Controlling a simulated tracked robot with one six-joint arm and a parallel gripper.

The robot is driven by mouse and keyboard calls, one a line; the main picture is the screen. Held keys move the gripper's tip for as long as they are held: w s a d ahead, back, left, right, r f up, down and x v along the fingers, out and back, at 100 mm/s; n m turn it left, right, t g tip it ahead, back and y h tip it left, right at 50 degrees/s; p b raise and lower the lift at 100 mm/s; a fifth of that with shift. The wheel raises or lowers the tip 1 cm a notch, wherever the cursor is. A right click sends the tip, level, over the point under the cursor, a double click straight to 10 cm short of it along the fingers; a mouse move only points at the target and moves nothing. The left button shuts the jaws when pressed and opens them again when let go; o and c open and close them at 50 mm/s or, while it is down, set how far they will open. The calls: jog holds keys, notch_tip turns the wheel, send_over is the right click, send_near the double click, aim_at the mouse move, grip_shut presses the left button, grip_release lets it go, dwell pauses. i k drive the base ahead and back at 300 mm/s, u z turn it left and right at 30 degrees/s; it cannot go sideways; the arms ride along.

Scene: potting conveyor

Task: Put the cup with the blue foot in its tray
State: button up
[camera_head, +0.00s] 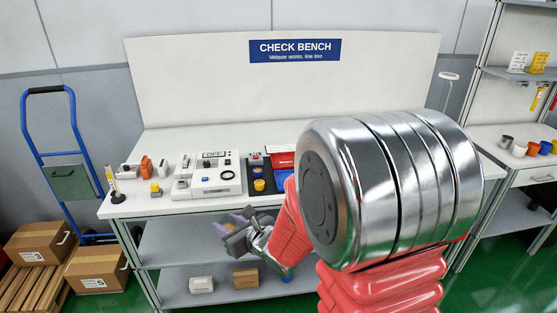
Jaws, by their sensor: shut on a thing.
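My gripper (229,226) hangs in front of the check bench's front edge, below the level of its top. It is shut on a small pale purple thing (244,215), partly hidden by the jaws. I cannot make out a blue foot on it. I cannot tell whether this is the cup's tray.
White test devices (215,182) crowd the bench (180,206). An orange-and-white device (148,168) and a small yellow-topped piece (155,189) stand left. Several coloured cups (532,148) stand on the right-hand bench. A blue hand truck (75,130) and cartons (40,243) are at left.

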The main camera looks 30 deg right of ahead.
aim_at(287, 162)
jog(key=i, duration=1.3)
jog(key=z, duration=0.05)
